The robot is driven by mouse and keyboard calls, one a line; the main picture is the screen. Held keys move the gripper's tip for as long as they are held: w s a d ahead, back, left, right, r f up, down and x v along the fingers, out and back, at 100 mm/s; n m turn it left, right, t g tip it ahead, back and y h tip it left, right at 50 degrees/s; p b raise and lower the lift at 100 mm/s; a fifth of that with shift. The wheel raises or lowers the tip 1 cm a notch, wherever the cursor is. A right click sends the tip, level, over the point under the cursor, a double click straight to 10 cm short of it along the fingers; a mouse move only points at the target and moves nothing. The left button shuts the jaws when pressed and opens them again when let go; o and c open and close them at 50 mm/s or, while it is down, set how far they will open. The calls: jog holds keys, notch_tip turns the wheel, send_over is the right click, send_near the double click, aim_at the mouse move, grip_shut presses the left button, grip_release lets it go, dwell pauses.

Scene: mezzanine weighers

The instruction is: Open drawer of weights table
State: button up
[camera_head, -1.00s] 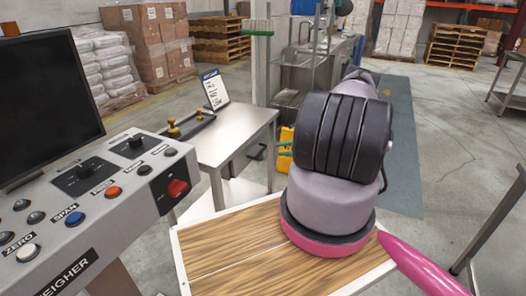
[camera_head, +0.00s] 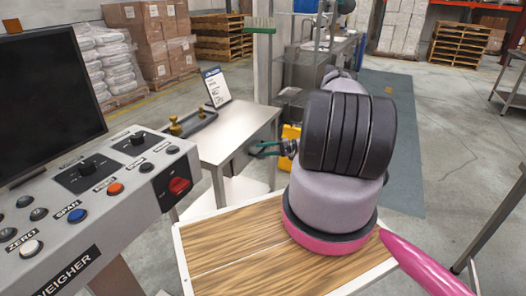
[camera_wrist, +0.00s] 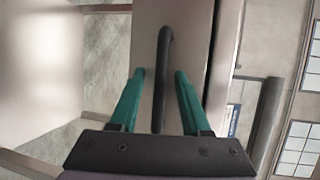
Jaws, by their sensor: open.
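The weights table (camera_head: 243,125) is a metal table with a pale top, left of my arm in the head view. Brass weights (camera_head: 175,127) stand in a dark tray (camera_head: 195,122) on it. In the wrist view, the drawer front (camera_wrist: 187,25) is a pale panel with a dark bar handle (camera_wrist: 162,75). My gripper (camera_wrist: 160,75) has green fingers, open, one on each side of the handle, with nothing clamped. In the head view my gripper (camera_head: 258,148) is at the table's right side, and the handle there is hidden or too small to tell.
A weigher console (camera_head: 100,190) with knobs and buttons and a dark monitor (camera_head: 45,95) stand at the left. A sign (camera_head: 215,87) stands on the weights table. A wooden-topped surface (camera_head: 225,250) lies in front. A grey mat (camera_head: 400,130) covers open floor at the right.

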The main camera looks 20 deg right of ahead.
grip_shut()
dwell(1.4)
